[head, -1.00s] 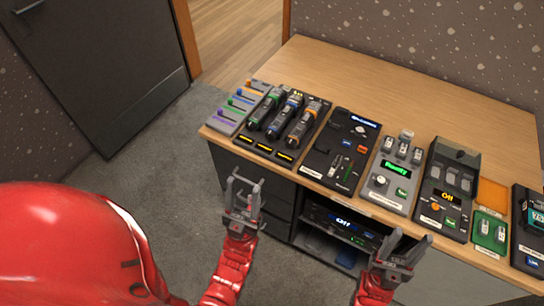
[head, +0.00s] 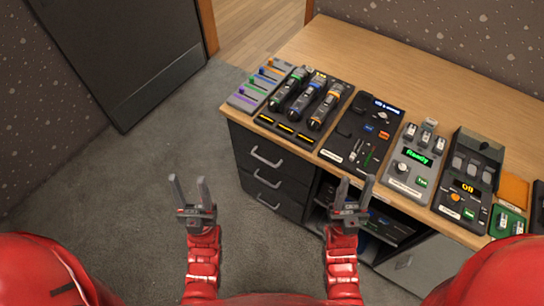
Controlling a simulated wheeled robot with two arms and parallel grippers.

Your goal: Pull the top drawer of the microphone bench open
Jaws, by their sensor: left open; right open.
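The microphone bench (head: 420,75) has a wooden top and a dark drawer stack under its left end. The top drawer (head: 250,138) is closed and has a grey bar handle (head: 266,157). Two more closed drawers with handles sit below it, the middle one (head: 254,180) and the bottom one (head: 270,202). My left gripper (head: 189,192) is open and empty, in front of and to the left of the drawers, apart from them. My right gripper (head: 355,190) is open and empty, in front of the open shelf bay right of the drawers.
Microphones in a charger (head: 301,104), a fader strip (head: 262,86) and several control boxes (head: 414,165) stand along the bench's front edge. The grey carpet (head: 140,165) left of the bench is clear.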

